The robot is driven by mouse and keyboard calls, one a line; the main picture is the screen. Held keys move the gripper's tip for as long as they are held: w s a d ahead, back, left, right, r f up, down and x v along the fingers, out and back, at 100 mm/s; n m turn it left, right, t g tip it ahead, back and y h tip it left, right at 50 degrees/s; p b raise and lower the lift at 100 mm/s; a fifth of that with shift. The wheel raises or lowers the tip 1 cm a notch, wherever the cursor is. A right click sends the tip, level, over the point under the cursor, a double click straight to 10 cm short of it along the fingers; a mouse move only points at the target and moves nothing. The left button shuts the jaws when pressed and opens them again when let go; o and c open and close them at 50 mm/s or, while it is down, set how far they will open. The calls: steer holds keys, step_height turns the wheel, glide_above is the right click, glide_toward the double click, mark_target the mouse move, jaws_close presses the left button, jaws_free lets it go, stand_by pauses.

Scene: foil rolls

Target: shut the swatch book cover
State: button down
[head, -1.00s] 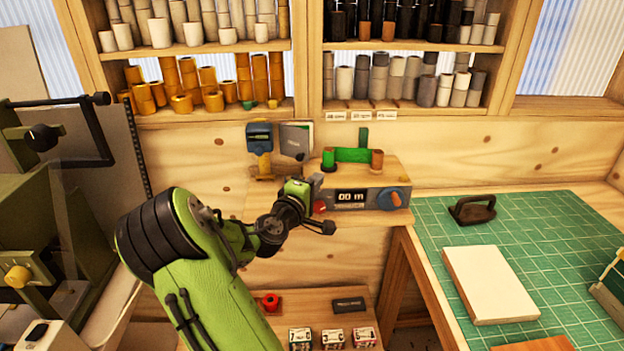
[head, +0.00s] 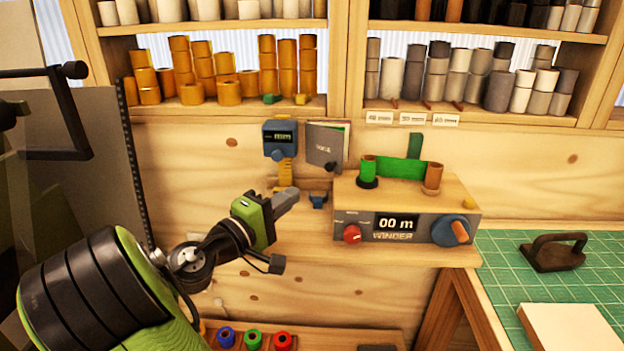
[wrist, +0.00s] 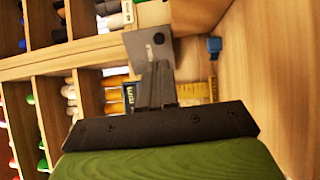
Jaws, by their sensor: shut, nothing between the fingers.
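The swatch book (head: 325,147) stands upright against the wooden back wall, with a dark grey cover and a dark round knob low on it. A strip of green and white shows past the cover's right edge, and the cover looks partly open. The grey cover (wrist: 147,46) also shows in the wrist view, beyond my fingertips. My gripper (head: 290,196) is shut and empty, below and left of the book in the head view. Its fingers (wrist: 156,84) overlap the cover's lower part in the wrist view; I cannot tell whether they touch.
A blue gauge (head: 280,139) with a yellow scale hangs just left of the book. The winder box (head: 405,212) stands to the right, with green and brown posts on top. A small blue clip (head: 318,200) sits below the book. Shelves of rolls are above.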

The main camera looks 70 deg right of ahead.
mark_target(327, 169)
steer(key=x, duration=0.9)
steer(key=shift+s+d, duration=0.1)
steer(key=shift+d, duration=0.3)
